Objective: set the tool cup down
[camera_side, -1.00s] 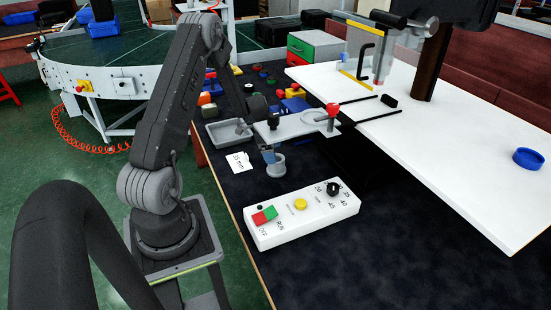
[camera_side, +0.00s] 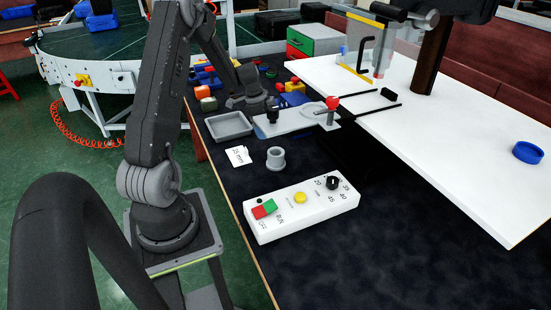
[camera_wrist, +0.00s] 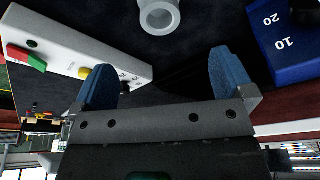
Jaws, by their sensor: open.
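The tool cup, a grey round cup (camera_side: 276,160), stands upright on the dark tabletop, between the small white card and the white control box. In the wrist view the cup (camera_wrist: 159,14) shows at the top edge, partly cut off, with its hollow opening visible. My gripper (camera_wrist: 165,78) is open, its two blue fingertips wide apart with nothing between them. The cup lies beyond the fingertips and apart from them. In the side view my gripper is small and partly hidden by my wrist, above and behind the cup.
The white control box (camera_side: 302,208) with coloured buttons lies in front of the cup. A white card (camera_side: 238,156) and a grey tray (camera_side: 229,126) are to its left and behind. A red-knobbed fixture (camera_side: 332,108) stands behind. A blue numbered block (camera_wrist: 285,42) shows in the wrist view.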

